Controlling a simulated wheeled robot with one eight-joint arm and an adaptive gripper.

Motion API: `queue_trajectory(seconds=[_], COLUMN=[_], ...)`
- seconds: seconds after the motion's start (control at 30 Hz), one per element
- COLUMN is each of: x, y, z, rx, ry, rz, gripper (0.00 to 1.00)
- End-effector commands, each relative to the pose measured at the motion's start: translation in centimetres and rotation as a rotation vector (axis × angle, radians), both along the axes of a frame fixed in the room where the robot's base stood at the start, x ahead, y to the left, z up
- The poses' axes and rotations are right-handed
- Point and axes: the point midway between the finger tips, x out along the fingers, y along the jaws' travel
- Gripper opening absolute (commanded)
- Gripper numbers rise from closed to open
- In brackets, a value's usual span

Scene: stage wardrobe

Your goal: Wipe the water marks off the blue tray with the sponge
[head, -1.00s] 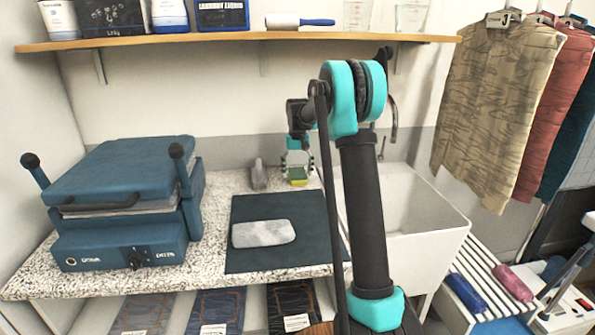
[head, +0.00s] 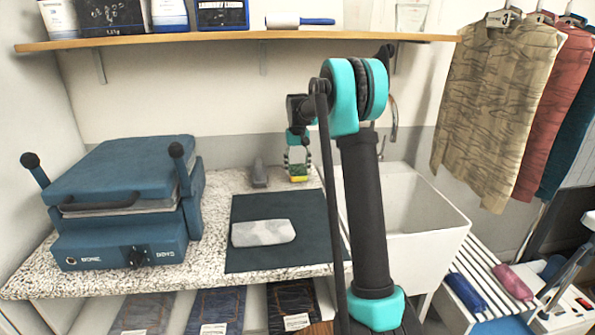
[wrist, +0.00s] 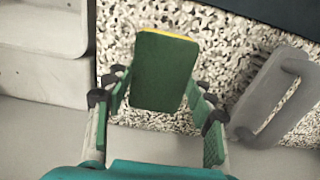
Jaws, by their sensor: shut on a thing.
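The sponge (wrist: 165,70), green with a yellow layer, is between the fingers of my gripper (wrist: 158,100) in the wrist view. In the head view my gripper (head: 298,163) is shut on the sponge (head: 299,179) at the back of the speckled counter, behind the tray. I cannot tell whether the sponge touches the counter. The blue tray (head: 285,262), dark and flat, lies on the counter in front. The tray's edge shows in the wrist view (wrist: 288,8).
A grey handled object (head: 259,174) stands left of my gripper, close by in the wrist view (wrist: 272,95). A blue press (head: 125,205) is left of the tray. A white sink (head: 425,245) is on the right. A wooden shelf (head: 230,39) runs above.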

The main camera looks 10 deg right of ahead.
Motion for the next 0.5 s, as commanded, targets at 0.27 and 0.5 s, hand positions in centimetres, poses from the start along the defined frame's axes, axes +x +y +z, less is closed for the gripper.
queue_trajectory(seconds=[0.27,0.5], x=[0.0,0.0], y=[0.0,0.0], z=[2.1,3.8], rx=[0.0,0.0], ry=[0.0,0.0], rz=[0.0,0.0], gripper=[0.2,0.2])
